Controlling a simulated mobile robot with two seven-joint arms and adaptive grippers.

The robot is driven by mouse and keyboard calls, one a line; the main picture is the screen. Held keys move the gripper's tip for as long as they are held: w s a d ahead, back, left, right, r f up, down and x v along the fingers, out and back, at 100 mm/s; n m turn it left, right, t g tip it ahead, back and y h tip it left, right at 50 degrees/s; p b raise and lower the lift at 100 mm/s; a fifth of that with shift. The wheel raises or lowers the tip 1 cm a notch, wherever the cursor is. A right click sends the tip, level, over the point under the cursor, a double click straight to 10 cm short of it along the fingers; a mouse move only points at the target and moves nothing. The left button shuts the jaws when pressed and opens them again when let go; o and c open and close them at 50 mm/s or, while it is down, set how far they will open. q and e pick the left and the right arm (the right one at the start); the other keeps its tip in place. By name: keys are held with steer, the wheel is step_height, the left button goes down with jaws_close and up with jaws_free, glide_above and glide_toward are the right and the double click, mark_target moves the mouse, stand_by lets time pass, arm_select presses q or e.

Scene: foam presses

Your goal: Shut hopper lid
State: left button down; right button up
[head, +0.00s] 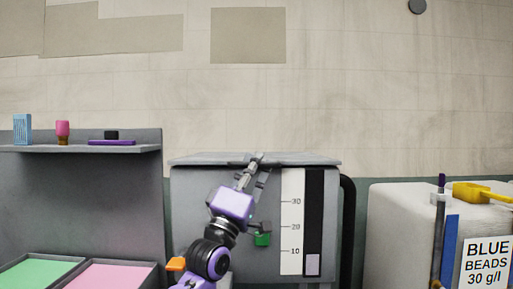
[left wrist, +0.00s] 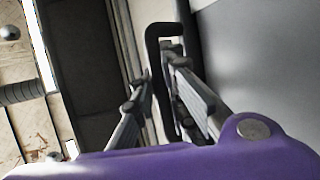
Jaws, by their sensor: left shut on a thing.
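The hopper (head: 205,192) is a grey box with a 10-20-30 scale on its front. Its grey lid (head: 300,158) lies about level across the top; I cannot tell whether a thin gap is left under it. My left gripper (head: 256,164) reaches up to the lid's front edge, near the middle. In the left wrist view its fingers (left wrist: 163,78) are shut on a black bar handle (left wrist: 160,32). The grip point itself is small and partly hidden in the head view. My right gripper is not in view.
A dark fitting with a green part (head: 262,239) sits on the hopper front, beside my left arm. A black pipe (head: 348,225) runs down the hopper's right side. A shelf (head: 80,149) with small items is at left. A pale block (head: 400,225) with a yellow scoop (head: 480,192) stands at right.

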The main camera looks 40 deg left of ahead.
arm_select(q)
steer(key=shift+d+f, duration=0.1)
steer(key=shift+f, duration=0.8)
steer(key=shift+f+h, duration=0.15)
steer(key=shift+h, duration=0.15)
steer(key=c, duration=2)
jaws_free()
steer(key=shift+c, duration=0.2)
steer(key=shift+s, duration=0.1)
steer(key=v, duration=1.1)
steer(key=shift+s+d+f, duration=0.2)
steer(key=shift+s+f, duration=0.05)
steer(key=shift+s, duration=0.05)
